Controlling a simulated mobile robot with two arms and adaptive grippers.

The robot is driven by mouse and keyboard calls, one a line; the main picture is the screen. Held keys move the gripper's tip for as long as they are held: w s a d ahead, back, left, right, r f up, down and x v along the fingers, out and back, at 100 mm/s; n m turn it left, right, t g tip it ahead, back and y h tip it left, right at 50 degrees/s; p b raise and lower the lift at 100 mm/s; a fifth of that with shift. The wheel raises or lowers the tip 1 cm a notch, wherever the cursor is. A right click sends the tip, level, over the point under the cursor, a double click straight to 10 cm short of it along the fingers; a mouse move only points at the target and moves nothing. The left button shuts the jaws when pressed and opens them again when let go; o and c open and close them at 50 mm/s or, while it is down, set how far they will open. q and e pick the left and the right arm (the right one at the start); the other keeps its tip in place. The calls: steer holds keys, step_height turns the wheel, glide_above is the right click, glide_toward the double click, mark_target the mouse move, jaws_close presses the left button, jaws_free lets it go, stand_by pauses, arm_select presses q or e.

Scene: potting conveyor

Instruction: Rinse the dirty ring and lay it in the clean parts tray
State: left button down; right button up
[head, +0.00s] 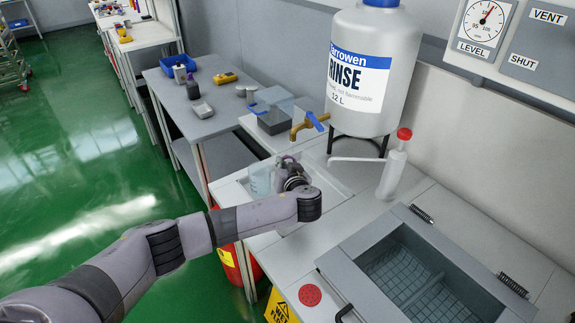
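My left arm reaches in from the lower left. I cannot make out the dirty ring. No tray is clearly marked as the clean parts tray. My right gripper is out of view.
The white rinse container (396,55) has a brass tap (303,127) with a blue lever. A red-capped wash bottle (394,170) stands to the right. An open grey basin with a mesh basket (400,272) is at lower right. A side table (210,122) holds small items.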

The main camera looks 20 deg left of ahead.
arm_select(q)
steer(key=shift+d, duration=0.15)
steer(key=shift+d, duration=0.4)
steer(key=shift+a, duration=0.1)
steer(key=shift+a, duration=0.55)
steer(key=shift+d, duration=0.1)
steer(key=shift+d+b, duration=0.55)
